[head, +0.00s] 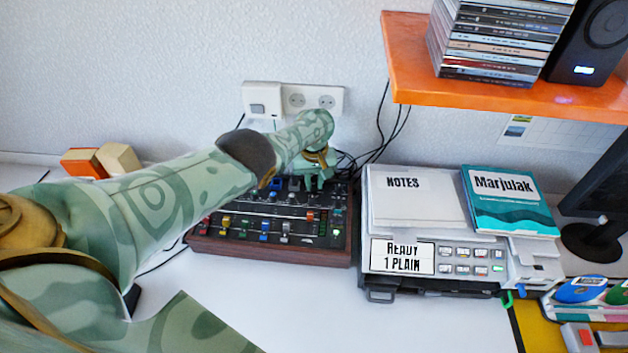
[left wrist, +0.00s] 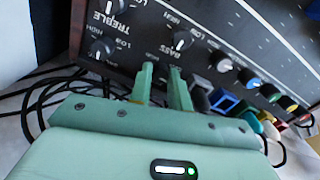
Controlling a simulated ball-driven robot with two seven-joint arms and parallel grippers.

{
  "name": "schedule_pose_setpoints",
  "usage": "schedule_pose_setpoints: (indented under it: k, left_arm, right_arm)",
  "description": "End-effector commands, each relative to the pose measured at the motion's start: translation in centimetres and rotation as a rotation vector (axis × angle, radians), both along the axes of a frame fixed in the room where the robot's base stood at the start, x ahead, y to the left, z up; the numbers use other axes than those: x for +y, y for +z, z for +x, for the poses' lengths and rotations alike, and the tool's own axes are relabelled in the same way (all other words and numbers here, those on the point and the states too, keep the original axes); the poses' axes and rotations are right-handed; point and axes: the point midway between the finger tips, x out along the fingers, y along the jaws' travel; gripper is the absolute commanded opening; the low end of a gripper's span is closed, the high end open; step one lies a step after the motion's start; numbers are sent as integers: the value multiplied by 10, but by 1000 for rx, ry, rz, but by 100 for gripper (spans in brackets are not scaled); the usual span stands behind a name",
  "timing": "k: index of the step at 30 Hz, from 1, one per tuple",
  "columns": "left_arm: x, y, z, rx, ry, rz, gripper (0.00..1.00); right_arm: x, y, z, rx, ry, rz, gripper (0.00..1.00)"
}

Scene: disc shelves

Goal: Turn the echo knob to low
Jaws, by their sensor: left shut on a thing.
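The mixer (head: 268,246), a dark panel with wooden sides, stands against the wall and carries several knobs and coloured sliders. My left gripper (head: 315,184) reaches down onto the rear right part of its panel. In the left wrist view my left gripper (left wrist: 163,76) is shut on a small knob, which its fingers mostly hide. The word echo cannot be read on the panel, and the held knob's pointer is hidden. My right gripper is not in view.
A printer (head: 385,258) with papers and a teal book (head: 510,202) stands just right of the mixer. An orange shelf (head: 400,82) juts out above it. Black cables (head: 375,150) run behind the mixer. The white table in front is clear.

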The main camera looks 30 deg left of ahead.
Motion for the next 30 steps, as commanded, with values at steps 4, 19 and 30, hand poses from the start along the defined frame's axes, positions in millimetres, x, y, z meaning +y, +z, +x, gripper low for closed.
schedule_pose_setpoints:
  k: [4, 19, 30]
  left_arm:
    - [0, 0, 0, 0, 47, 0, 0]
    - [0, 0, 0, 0, 259, -1, 0]
    - [0, 1, 0, -2, 321, -1, 0]
  right_arm:
    - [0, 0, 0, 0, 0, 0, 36]
    - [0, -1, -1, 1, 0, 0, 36]
    - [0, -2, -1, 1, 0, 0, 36]
